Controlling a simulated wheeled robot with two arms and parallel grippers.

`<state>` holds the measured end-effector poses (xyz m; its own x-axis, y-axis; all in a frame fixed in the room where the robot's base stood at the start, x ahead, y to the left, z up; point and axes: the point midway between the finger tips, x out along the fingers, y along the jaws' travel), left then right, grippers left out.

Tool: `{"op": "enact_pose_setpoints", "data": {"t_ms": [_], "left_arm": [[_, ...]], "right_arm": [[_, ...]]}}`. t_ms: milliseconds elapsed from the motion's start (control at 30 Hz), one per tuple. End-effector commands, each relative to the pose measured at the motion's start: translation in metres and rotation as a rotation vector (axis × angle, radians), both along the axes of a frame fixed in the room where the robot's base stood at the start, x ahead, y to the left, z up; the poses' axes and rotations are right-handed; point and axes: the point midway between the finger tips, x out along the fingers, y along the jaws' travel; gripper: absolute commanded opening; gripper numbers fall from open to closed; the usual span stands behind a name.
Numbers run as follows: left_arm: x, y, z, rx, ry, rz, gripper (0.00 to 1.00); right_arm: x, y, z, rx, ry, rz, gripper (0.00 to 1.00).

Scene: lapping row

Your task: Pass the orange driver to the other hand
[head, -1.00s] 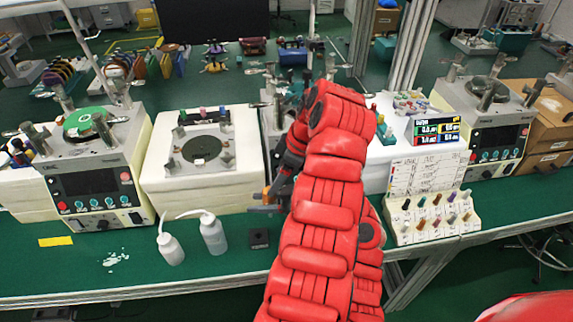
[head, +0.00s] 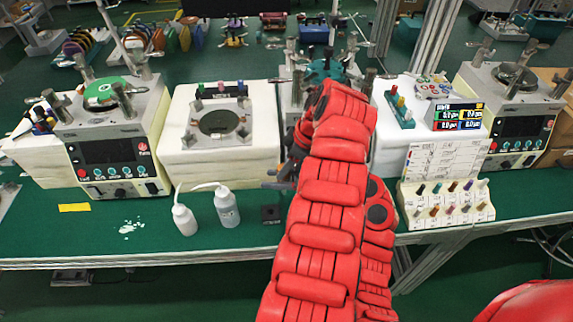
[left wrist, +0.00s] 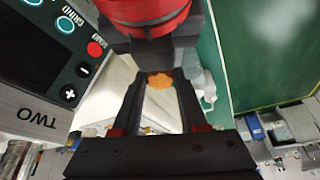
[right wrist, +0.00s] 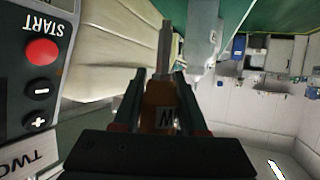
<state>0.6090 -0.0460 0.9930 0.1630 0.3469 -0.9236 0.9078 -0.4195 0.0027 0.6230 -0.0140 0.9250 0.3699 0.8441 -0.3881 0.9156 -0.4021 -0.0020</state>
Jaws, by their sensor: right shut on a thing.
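The orange driver (right wrist: 158,116) is in my right gripper (right wrist: 163,76), with its handle between the shut fingers and its grey shaft pointing away from the palm. A letter label shows on the handle. In the left wrist view, the round orange end of the driver (left wrist: 159,81) shows between the fingers of my left gripper (left wrist: 163,74), which stand apart; contact is unclear. A red and black wrist is just beyond them. In the head view, a red arm hides most of the grippers; only dark gripper parts show at its left edge, and the driver cannot be made out.
Lapping machines (head: 112,135) stand along the green bench (head: 100,235), one close behind the grippers. Two white bottles (head: 227,208) and a small black block (head: 270,214) stand in front. A rack of coloured drivers (head: 447,205) is at right.

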Motion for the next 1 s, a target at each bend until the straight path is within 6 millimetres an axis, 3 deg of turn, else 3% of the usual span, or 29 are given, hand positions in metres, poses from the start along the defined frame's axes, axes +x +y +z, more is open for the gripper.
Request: {"op": "enact_pose_setpoints", "data": {"t_ms": [33, 167, 267, 300, 467, 800, 1000], "left_arm": [[-0.001, 0.000, 0.000, 0.000, 0.003, 0.000, 0.23], [-0.001, 0.000, 0.000, 0.001, 0.004, 0.001, 0.00], [-0.001, 0.000, 0.000, 0.001, 0.005, 0.001, 0.00], [-0.002, 0.000, 0.000, 0.002, 0.006, 0.001, 0.00], [-0.001, 0.000, 0.000, 0.001, 0.004, 0.001, 0.00], [-0.001, 0.000, 0.000, 0.000, 0.003, 0.000, 0.00], [-0.001, 0.000, 0.000, 0.000, 0.003, 0.000, 0.00]], "right_arm": [[0.001, -0.001, 0.000, -0.001, 0.000, -0.003, 0.00], [0.001, -0.001, 0.000, -0.002, 0.000, -0.004, 0.00], [0.001, -0.001, 0.000, -0.002, 0.001, -0.005, 0.00], [0.001, -0.001, -0.001, -0.002, 0.001, -0.005, 0.49], [0.001, -0.001, 0.000, -0.002, 0.000, -0.004, 0.77], [0.000, -0.004, 0.001, -0.001, 0.000, -0.004, 0.77], [-0.011, -0.031, 0.012, -0.001, 0.002, -0.008, 0.77]]}}
